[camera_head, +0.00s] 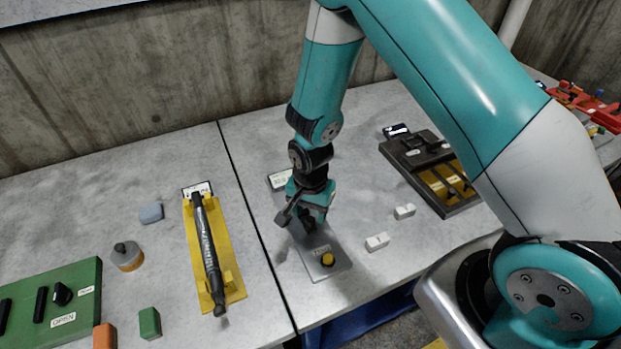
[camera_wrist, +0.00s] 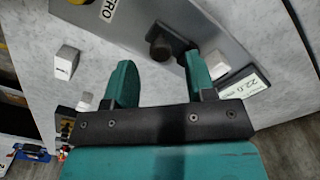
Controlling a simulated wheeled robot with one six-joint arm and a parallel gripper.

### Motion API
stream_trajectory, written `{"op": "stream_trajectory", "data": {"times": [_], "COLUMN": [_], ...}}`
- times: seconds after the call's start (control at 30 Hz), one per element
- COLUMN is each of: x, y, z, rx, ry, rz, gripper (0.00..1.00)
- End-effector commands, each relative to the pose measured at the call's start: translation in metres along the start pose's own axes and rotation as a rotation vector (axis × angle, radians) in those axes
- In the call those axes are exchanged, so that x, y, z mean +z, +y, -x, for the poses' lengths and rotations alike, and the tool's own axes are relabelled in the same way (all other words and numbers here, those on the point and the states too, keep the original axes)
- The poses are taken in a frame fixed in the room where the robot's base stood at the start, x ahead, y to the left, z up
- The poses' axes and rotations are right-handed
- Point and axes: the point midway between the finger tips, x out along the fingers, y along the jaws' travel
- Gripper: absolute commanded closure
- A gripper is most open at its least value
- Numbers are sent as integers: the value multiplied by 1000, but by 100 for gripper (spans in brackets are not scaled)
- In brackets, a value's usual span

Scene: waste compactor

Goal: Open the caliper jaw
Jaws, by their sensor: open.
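The plate (camera_wrist: 220,30) runs across the top of the wrist view, where the display (camera_wrist: 245,86) seems to read 22.0. A dark round knob (camera_wrist: 160,47) stands on it. My open gripper (camera_head: 308,222) is above the plate. In the wrist view its two green fingers (camera_wrist: 160,72) are on either side of the knob's line, with a gap. Contact cannot be told. The gripper hides the plate's middle in the head view.
Two white blocks (camera_head: 377,242) (camera_head: 404,211) lie right of the plate. A dark tray with yellow slots (camera_head: 440,195) is further right. A yellow stand with a black tool (camera_head: 230,262) is on the left, beyond the bench seam. A green board (camera_head: 85,280) is at far left.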

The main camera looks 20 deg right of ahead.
Motion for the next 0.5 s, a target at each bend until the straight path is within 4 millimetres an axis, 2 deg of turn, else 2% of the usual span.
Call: {"op": "stream_trajectory", "data": {"times": [0.5], "x": [0], "y": [-1], "z": [115], "rx": [-5], "ry": [2], "rz": [1], "gripper": [50]}}
